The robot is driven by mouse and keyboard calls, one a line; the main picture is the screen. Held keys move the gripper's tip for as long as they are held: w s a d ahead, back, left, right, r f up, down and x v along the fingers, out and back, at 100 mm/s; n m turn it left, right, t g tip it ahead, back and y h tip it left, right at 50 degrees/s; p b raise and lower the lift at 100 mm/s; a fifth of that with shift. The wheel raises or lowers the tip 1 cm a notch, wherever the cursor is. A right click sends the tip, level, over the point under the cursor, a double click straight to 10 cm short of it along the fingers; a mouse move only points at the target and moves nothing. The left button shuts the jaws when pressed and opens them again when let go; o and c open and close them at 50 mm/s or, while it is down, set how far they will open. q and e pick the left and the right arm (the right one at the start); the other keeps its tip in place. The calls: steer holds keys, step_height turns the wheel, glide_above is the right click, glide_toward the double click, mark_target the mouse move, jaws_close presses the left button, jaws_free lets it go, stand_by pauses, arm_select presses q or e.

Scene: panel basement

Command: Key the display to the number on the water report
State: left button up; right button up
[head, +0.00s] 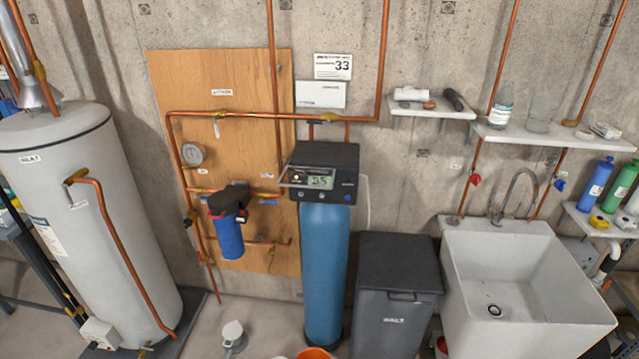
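The display (321,181) is a small lit screen on the black control head (325,157) of a blue softener tank (325,265). It appears to read 35. A few small round buttons sit just below the screen, and a small blue mark shows at its right; they are too small to make out well. Neither of my grippers shows in the head view.
A grey lidded salt bin (398,275) stands right of the tank, then a white sink (520,280). Copper pipes and a blue filter (228,235) are on the wooden panel (225,80). A white water heater (70,180) stands at left. The control head's front looks unobstructed.

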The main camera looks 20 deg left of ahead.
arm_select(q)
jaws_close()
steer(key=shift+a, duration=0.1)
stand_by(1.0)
